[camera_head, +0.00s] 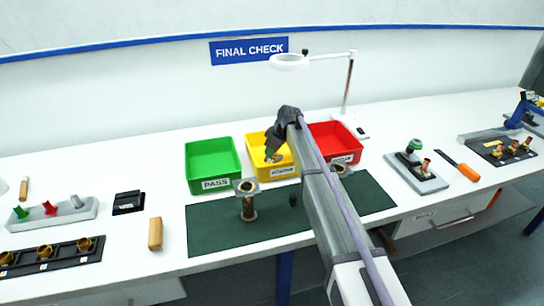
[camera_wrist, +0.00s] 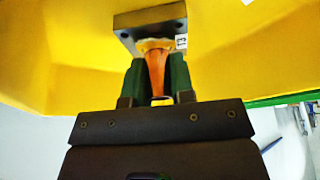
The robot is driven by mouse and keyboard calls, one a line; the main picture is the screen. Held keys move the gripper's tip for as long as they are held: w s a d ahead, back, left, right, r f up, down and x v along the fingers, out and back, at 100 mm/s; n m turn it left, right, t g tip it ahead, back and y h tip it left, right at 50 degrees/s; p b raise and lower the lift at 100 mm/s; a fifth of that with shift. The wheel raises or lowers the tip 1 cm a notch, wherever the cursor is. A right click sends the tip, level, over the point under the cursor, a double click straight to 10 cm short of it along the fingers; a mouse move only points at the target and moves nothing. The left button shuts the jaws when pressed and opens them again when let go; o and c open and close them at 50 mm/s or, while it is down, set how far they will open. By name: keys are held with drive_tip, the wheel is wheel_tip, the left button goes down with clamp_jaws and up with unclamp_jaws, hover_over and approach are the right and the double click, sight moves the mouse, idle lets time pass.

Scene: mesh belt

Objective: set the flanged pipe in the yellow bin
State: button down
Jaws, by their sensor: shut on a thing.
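The yellow bin (camera_head: 256,148) stands at the back of the bench between the green and red bins. Its yellow walls fill much of the wrist view (camera_wrist: 60,50). My gripper (camera_head: 272,155) is over the bin. In the wrist view its green fingers (camera_wrist: 156,72) are shut on a flanged pipe, with an orange-copper tube (camera_wrist: 157,62) between them. The pipe's dark square flange (camera_wrist: 128,25) points away from my gripper, against the yellow interior. I cannot tell whether it touches the bin. In the head view my gripper and arm hide most of the pipe.
The green PASS bin (camera_head: 212,160) and red bin (camera_head: 335,135) flank the yellow one. Another flanged pipe (camera_head: 248,204) stands upright on the dark green mat (camera_head: 215,232). A further flanged part (camera_head: 341,170) is partly behind my arm. A magnifier lamp (camera_head: 348,90) stands behind.

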drive_tip(key=c, duration=1)
unclamp_jaws()
drive_tip(key=shift+d+r+p, duration=0.1)
drive_tip(key=shift+r+p, duration=0.3)
drive_tip(key=shift+r, duration=0.1)
drive_tip(key=p+v, duration=1)
drive_tip(key=v, duration=0.1)
drive_tip(key=shift+d, duration=0.2)
drive_tip(key=shift+s, duration=0.1)
